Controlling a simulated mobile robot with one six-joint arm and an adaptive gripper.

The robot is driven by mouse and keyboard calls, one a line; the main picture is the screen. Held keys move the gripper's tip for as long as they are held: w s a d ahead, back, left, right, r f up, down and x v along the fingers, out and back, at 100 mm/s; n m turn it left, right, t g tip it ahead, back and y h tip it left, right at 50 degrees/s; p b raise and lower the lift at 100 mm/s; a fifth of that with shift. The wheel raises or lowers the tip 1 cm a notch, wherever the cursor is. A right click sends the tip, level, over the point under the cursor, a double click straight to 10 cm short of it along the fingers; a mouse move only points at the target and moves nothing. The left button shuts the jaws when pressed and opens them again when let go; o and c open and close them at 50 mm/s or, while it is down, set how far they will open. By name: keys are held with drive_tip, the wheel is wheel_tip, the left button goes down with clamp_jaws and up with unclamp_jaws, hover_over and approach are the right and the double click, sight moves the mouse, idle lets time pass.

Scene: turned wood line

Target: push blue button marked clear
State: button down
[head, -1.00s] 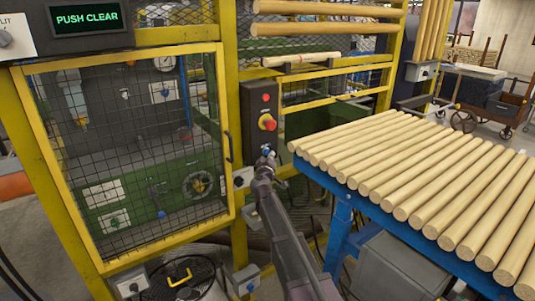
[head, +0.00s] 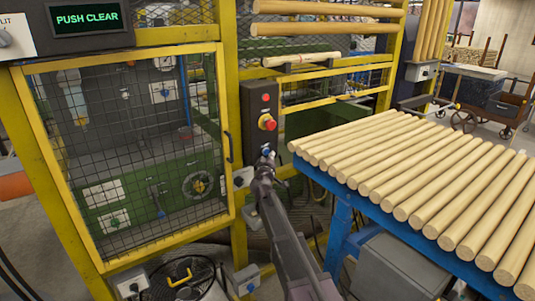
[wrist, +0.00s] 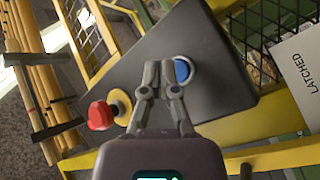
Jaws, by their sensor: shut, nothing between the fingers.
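The blue button (wrist: 183,70) sits in a pale ring on a dark control box (wrist: 212,98). The same box (head: 249,112) stands on the yellow frame in the head view, with the blue button (head: 267,150) low on it. My gripper (wrist: 161,74) is shut and empty, its fingertips over the box face just left of the button in the wrist view. The right fingertip overlaps the button's left edge; I cannot tell whether it touches. In the head view my gripper (head: 265,159) is just below the button. No marking on the button is readable.
A red mushroom knob on yellow (head: 267,122) and a small red button (head: 266,97) are higher on the box. A display (head: 87,17) reads PUSH CLEAR. A mesh guard door (head: 140,150) is left; a blue table edge (head: 345,191) with several wooden rods is close right.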

drive_tip(key=shift+w+a, duration=0.1)
drive_tip(key=shift+w, duration=0.05)
drive_tip(key=shift+w+a, duration=0.15)
drive_tip(key=shift+w, duration=0.05)
drive_tip(key=shift+w+a, duration=0.25)
drive_tip(key=shift+w, duration=0.1)
idle(1.0)
drive_tip(key=shift+s+d, duration=0.1)
idle(0.4)
drive_tip(key=shift+s+d, duration=0.35)
drive_tip(key=shift+s, duration=0.25)
drive_tip(key=s+d, duration=0.1)
drive_tip(key=s, duration=0.1)
drive_tip(key=s+d, duration=0.1)
drive_tip(key=s, duration=0.1)
drive_tip(key=shift+d, duration=0.4)
idle(0.3)
idle(0.6)
